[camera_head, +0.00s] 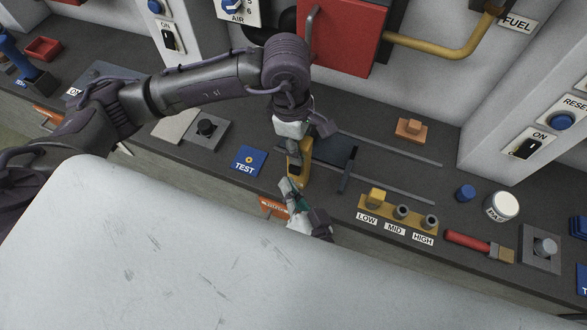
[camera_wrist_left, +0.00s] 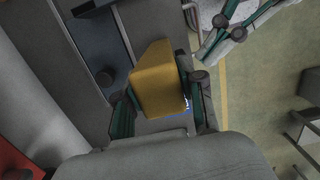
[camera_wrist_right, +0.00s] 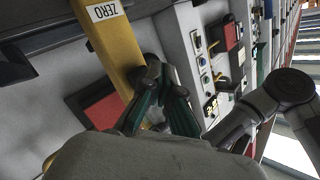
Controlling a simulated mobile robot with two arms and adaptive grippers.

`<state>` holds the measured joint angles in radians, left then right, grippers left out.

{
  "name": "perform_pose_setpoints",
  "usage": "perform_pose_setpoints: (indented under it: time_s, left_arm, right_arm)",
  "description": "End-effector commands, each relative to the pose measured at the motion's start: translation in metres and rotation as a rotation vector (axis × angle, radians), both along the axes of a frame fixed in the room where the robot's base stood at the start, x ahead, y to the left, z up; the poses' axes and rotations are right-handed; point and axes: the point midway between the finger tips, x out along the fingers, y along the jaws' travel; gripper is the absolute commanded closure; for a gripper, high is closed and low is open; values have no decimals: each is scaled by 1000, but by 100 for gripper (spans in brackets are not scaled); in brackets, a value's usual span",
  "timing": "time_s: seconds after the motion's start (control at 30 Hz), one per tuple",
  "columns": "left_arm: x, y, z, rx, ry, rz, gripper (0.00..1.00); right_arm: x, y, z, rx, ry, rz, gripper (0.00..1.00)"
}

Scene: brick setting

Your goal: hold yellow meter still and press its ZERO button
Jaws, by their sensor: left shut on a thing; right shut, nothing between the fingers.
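The yellow meter (camera_head: 305,158) stands near the front edge of the dark bench. My left gripper (camera_head: 293,150) reaches it from above and is shut on it. In the left wrist view the yellow meter (camera_wrist_left: 158,78) sits between the green-lined fingers. In the right wrist view, the meter's yellow side (camera_wrist_right: 112,42) carries a white ZERO label (camera_wrist_right: 105,10). My right gripper (camera_head: 287,188) is shut and empty just in front of the meter. Its fingertips (camera_wrist_right: 153,68) are close beside the yellow side; I cannot tell whether they touch. The button itself is not clearly seen.
A blue TEST plate (camera_head: 249,161) lies left of the meter. A slide with a dark handle (camera_head: 348,170) and rails is close on the right.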

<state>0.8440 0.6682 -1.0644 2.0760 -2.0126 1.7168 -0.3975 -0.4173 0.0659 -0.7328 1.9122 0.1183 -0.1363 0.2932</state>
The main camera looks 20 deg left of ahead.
Motion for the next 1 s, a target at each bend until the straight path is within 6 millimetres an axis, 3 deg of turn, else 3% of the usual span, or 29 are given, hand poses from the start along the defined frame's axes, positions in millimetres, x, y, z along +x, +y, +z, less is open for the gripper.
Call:
perform_pose_setpoints:
  time_s: [1.0]
  left_arm:
    - [0,0,0,1,1,0,100]
  right_arm:
    - [9,0,0,0,0,0,100]
